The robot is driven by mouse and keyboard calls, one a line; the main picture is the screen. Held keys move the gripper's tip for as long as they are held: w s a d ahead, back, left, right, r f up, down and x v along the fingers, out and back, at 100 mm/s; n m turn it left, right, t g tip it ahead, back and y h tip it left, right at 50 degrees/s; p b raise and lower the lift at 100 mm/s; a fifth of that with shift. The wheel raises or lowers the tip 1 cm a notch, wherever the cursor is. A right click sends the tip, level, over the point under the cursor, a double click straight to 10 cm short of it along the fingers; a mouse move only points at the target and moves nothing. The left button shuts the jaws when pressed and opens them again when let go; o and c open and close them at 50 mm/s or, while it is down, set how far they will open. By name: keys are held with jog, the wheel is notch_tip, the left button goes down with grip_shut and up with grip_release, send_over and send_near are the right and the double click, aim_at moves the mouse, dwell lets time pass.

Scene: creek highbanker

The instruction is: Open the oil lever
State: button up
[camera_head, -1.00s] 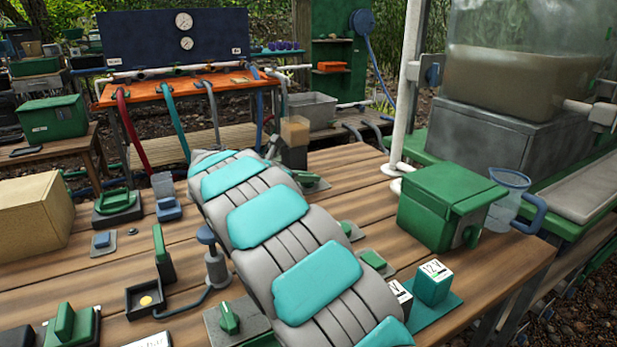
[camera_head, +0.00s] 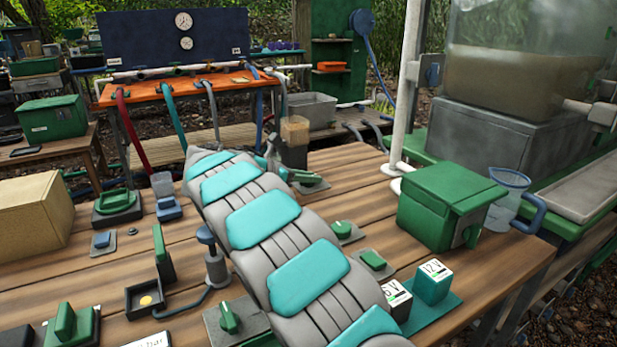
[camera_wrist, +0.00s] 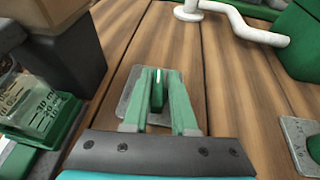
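In the wrist view, a green lever (camera_wrist: 157,91) with a white mark stands on a grey plate (camera_wrist: 128,103) on the wooden table. My gripper (camera_wrist: 159,80) is open, with one finger on each side of this lever. Narrow gaps seem to show beside it; I cannot tell whether the fingers touch it. No label marks this lever as the oil one. In the head view, my gripper (camera_head: 278,166) is at the far end of my arm, by the plate (camera_head: 313,187) near the table's back edge. The lever is mostly hidden there.
A dark stand with a tan container (camera_head: 295,130) rises close to my gripper. A green box (camera_head: 438,210) stands to the right. Other green levers, such as one on a plate (camera_head: 340,229), lie nearer. Bare planks lie right of the lever; a white pipe (camera_wrist: 238,25) runs beyond.

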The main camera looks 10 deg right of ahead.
jog(key=shift+o, duration=1.2)
jog(key=shift+f, duration=0.45)
jog(key=shift+r, duration=0.15)
jog(key=shift+a+r, duration=0.1)
jog(key=v, duration=0.7)
jog(key=shift+a, duration=0.1)
jog(key=shift+s+a+r, duration=0.1)
jog(key=shift+a, duration=0.1)
jog(key=shift+o, duration=0.3)
